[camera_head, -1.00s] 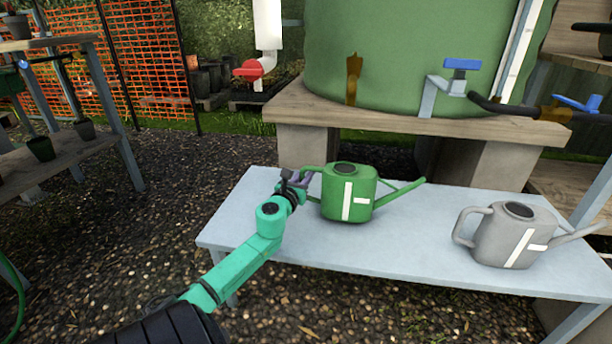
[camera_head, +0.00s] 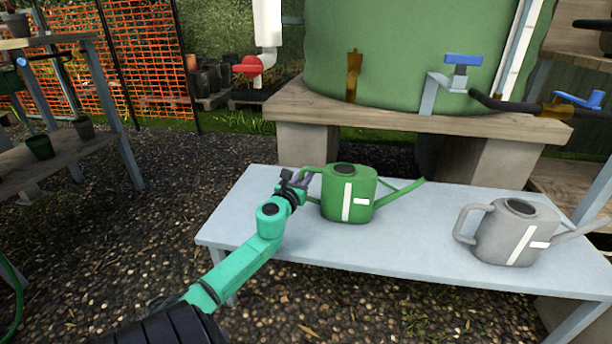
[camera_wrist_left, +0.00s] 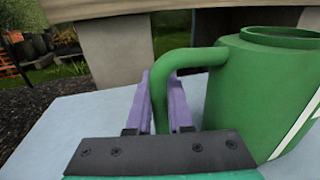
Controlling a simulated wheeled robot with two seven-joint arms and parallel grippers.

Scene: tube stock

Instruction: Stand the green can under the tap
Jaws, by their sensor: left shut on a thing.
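The green can (camera_head: 348,193) stands upright on the pale bench (camera_head: 275,240), its spout to the right and its handle to the left. My left gripper (camera_head: 303,179) is shut on its handle. In the left wrist view, the purple fingers of the left gripper (camera_wrist_left: 163,100) lie either side of the handle of the green can (camera_wrist_left: 243,90). A tap with a blue lever (camera_head: 462,62) and a grey downpipe is on the green tank (camera_head: 400,45), behind and above the can. My right gripper is not in view.
A grey can (camera_head: 515,235) stands on the bench to the right. A wooden plank shelf (camera_head: 400,123) on blocks carries the tank behind the bench. A red valve (camera_head: 250,66) on a white pipe is at the back left. Another blue-levered tap (camera_head: 578,99) is at the right.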

